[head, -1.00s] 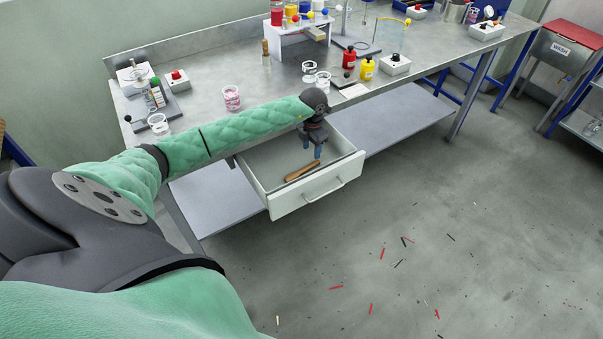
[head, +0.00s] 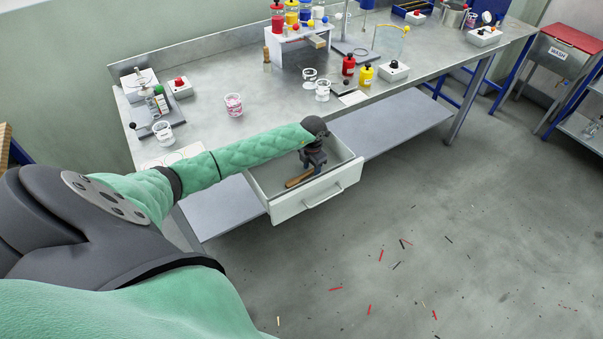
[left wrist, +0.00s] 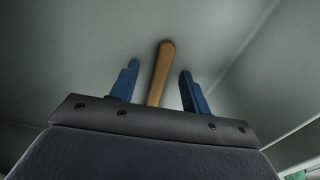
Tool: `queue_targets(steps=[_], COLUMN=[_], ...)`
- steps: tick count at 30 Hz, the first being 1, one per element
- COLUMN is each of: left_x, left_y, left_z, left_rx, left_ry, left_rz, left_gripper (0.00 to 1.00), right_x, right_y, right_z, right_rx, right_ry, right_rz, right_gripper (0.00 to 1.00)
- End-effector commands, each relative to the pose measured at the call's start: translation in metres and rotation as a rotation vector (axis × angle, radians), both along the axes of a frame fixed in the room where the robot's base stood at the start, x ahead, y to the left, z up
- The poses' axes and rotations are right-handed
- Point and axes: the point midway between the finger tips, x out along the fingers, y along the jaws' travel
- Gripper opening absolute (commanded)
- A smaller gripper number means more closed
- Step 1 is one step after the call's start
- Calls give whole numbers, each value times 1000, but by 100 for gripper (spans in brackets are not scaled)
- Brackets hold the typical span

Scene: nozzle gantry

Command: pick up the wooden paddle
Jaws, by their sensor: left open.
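The wooden paddle (head: 298,181) lies in the open drawer (head: 320,191) under the workbench. My left gripper (head: 315,168) is down inside the drawer, over the paddle, and hides part of it in the head view. In the left wrist view the paddle's brown handle (left wrist: 162,72) stands between the two blue fingers of my left gripper (left wrist: 158,88), with a gap on each side. The left gripper is open. The rest of the paddle is hidden below the gripper body. My right gripper is not in view.
The drawer's walls surround my left gripper closely. A lower shelf (head: 395,125) runs under the bench. Small scraps lie on the open floor.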

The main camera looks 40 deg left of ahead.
Motion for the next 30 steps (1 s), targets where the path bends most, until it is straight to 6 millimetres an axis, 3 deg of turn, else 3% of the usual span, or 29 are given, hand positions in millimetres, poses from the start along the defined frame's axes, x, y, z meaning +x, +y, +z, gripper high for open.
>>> queue_targets(steps=[6, 13, 28, 30], left_x=[0, 0, 1, 1], left_y=[0, 0, 0, 1], left_z=[0, 0, 7, 15], left_rx=[0, 0, -1, 0], left_ry=[0, -1, -3, -3], left_rz=[0, 0, -2, -2], left_gripper=[45, 0, 0, 0], right_x=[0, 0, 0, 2], right_y=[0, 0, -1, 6], right_z=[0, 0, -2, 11], right_rx=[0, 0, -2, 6], right_ry=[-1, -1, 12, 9], right_rz=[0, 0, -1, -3], right_gripper=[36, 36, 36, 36])
